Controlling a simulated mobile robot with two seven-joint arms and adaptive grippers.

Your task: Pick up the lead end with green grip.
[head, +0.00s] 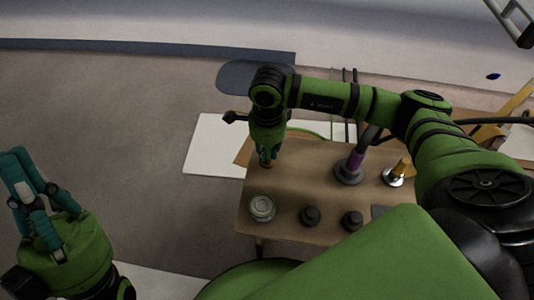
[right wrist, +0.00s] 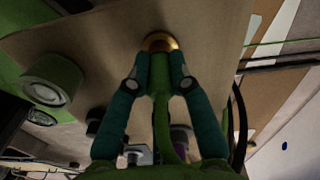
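The lead end with green grip (right wrist: 160,75) sits between the fingertips of my right gripper (right wrist: 161,82) in the right wrist view. Both teal fingers press against its sides. A brass-coloured round piece (right wrist: 161,42) shows at its far end, against the wooden table; I cannot tell whether it belongs to the lead end or the table. In the head view my right gripper (head: 267,158) points down over the table's left part and mostly hides the grip. A green lead (head: 306,132) curves away behind it. My left gripper (head: 35,190) is off to the left, away from the table; its finger gap is unclear.
The wooden table (head: 315,180) carries a pale round fitting (head: 262,207), two dark knobs (head: 310,215) (head: 352,220), a purple-gripped piece (head: 354,162) on a dark base and a yellow-topped piece (head: 400,170). A white panel (head: 212,148) lies behind left. Floor to the left is clear.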

